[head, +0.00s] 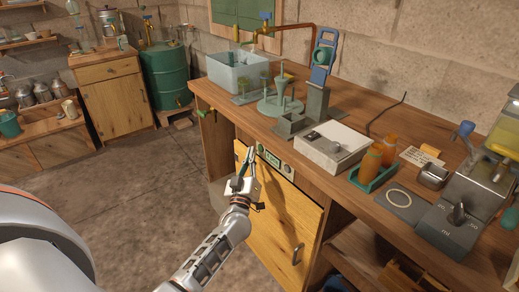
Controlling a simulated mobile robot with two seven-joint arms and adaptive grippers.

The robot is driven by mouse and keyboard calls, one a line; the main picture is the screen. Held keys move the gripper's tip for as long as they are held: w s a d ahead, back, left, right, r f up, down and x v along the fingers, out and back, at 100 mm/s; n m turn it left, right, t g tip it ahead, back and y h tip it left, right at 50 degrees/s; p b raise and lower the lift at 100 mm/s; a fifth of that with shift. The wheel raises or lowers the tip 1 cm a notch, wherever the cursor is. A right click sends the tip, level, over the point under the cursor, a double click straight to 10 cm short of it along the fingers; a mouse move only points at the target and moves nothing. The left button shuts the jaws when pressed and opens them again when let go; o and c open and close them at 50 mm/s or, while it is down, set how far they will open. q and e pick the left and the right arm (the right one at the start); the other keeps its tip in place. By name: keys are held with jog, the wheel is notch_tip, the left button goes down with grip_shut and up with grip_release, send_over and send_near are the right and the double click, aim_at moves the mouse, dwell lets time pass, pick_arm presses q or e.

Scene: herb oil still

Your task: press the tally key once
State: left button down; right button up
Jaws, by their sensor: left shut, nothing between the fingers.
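My left gripper (245,164) is shut and empty, with its fingers pointing up. It is in front of the bench, just left of a small panel (272,160) with a green display, which is set in the bench front under the top. The panel also has small round controls, too small to read. A white box (332,146) with a small dark part on top stands on the bench near its front edge. I cannot tell for sure which part is the tally key. The gripper appears apart from both the panel and the box. My right gripper is not in view.
The wooden bench (330,185) has a cabinet door (275,215) below the panel. On top are a clear bin (238,72), a green-grey stand (282,105), orange bottles in a green tray (365,178) and a grey machine (462,205). Floor (150,190) left of the bench is clear.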

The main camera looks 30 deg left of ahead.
pick_arm(q)
jog(key=s, duration=0.1)
jog(key=s+a+p, duration=0.1)
jog(key=s, duration=0.1)
jog(key=s+a+p, duration=0.1)
jog(key=shift+s, duration=0.3)
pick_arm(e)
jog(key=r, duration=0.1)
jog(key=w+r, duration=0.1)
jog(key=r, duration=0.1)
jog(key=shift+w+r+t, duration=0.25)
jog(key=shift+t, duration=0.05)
pick_arm(q)
jog(key=shift+d, duration=0.1)
